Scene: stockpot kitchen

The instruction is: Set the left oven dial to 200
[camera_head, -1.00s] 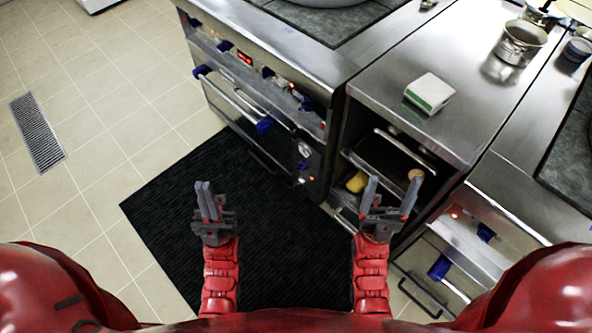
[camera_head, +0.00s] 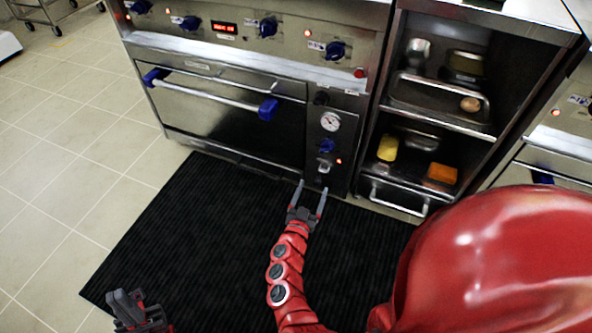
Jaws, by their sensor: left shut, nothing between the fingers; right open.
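The steel oven (camera_head: 215,110) stands at the top of the head view, its door closed. A narrow panel right of the door carries a round white gauge (camera_head: 330,121), a blue dial (camera_head: 327,146) below it and a small knob lower down. The dial's markings are too small to read. My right gripper (camera_head: 311,187) is open and empty, below this panel in the picture and apart from the dial. My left gripper (camera_head: 125,298) is shut and empty, low over the left part of the mat, far from the oven.
Several blue knobs, one of them the right-hand knob (camera_head: 335,50), and a red display (camera_head: 224,27) line the upper panel. A black mat (camera_head: 200,240) covers the floor before the oven. An open shelf (camera_head: 455,125) with pans, a yellow sponge (camera_head: 388,148) and an orange block (camera_head: 442,173) stands right.

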